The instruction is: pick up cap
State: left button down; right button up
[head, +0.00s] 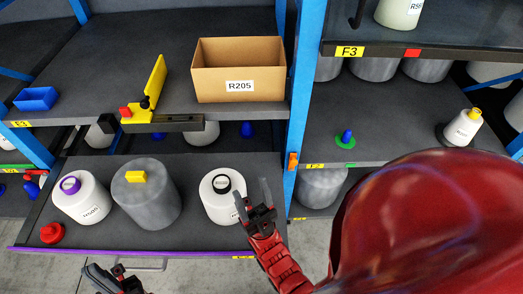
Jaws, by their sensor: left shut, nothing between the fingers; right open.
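Several pieces could be the cap; I cannot tell which is meant. A red cap-like piece (53,233) lies at the front left of the lower shelf. A blue piece (347,137) stands on a green disc on the right shelf. Another blue piece (247,129) is at the back of the lower shelf. My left gripper (93,272) is shut and empty at the bottom edge, in front of the lower shelf.
A cardboard box (238,70) and a yellow-black tool (150,95) sit above. A blue post (296,120) divides the racks.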

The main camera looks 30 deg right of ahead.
aim_at(52, 234)
jog(key=z, duration=0.5)
jog(key=u, duration=1.5)
jog(key=k+j, duration=0.05)
